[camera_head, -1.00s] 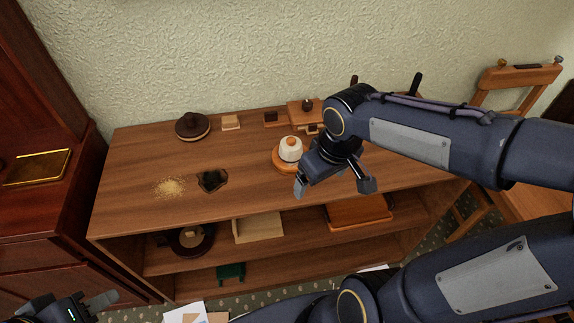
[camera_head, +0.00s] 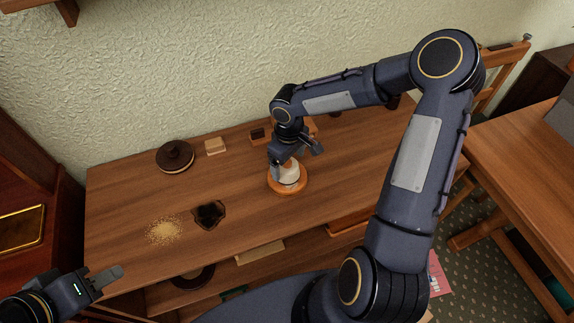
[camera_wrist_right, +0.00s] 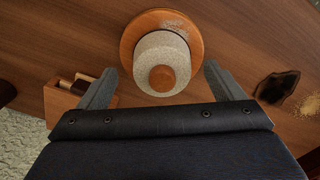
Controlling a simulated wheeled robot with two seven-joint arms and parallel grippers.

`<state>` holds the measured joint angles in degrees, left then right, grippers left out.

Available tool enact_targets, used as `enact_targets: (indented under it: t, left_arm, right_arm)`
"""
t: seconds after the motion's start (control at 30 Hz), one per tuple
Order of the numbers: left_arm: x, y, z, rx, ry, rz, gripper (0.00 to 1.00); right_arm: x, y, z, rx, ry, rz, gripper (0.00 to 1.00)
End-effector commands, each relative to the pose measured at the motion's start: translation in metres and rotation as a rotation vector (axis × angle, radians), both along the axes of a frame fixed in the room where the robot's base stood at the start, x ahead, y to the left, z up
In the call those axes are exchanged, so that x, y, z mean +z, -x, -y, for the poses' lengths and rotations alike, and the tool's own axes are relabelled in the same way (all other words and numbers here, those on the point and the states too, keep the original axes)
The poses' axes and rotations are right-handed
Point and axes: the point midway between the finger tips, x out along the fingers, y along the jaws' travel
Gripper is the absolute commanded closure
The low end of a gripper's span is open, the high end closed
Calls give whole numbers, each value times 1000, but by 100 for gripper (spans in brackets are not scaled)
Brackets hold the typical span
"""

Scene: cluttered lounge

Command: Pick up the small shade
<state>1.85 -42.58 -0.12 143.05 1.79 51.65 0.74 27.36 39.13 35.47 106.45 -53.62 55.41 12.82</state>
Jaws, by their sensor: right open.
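The small shade (camera_head: 290,175) is a whitish, speckled rounded piece with an orange-brown knob on top. It sits on a round orange wooden base (camera_head: 290,190) on the brown shelf top. It also shows in the right wrist view (camera_wrist_right: 150,54), with its knob facing the camera. My right gripper (camera_head: 297,160) is open above the shade, pointing down. In the wrist view its fingers (camera_wrist_right: 160,70) lie on either side of the shade, with gaps, and do not grip it. My left gripper (camera_head: 112,277) is at the lower left, away from the shade; its opening is unclear.
A dark round lidded thing (camera_head: 175,156) and a small wooden block (camera_head: 215,147) stand at the back. A dark irregular patch (camera_head: 209,214) and a tan crumb-like pile (camera_head: 164,231) are at the front left. Small wooden pieces (camera_wrist_right: 66,96) lie close to one right finger.

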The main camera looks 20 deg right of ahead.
Motion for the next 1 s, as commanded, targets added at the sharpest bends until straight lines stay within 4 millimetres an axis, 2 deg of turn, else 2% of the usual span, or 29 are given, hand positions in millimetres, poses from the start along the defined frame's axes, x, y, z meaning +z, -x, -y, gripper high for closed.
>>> enact_targets:
  t: [0.1, 0.2, 0.47, 0.8, 0.83, 1.0]
  left_arm:
    - [5, 0, 0, 0, 0, 0, 64]
    - [6, 0, 0, 0, 0, 0, 64]
    - [6, 0, 0, 0, 0, 0, 64]
    - [6, 0, 0, 0, 0, 0, 64]
    - [6, 0, 0, 0, 0, 0, 64]
    - [6, 0, 0, 0, 0, 0, 64]
  right_arm:
    - [-17, 2, -2, 0, -1, -4, 12]
    - [-26, 2, -2, -1, 0, -2, 12]
    - [-29, 1, -1, -1, 1, 0, 12]
    - [-28, 1, -1, -1, 1, 0, 57]
    - [-28, 1, -1, -1, 1, 0, 60]
    - [-28, 1, -1, -1, 1, 0, 60]
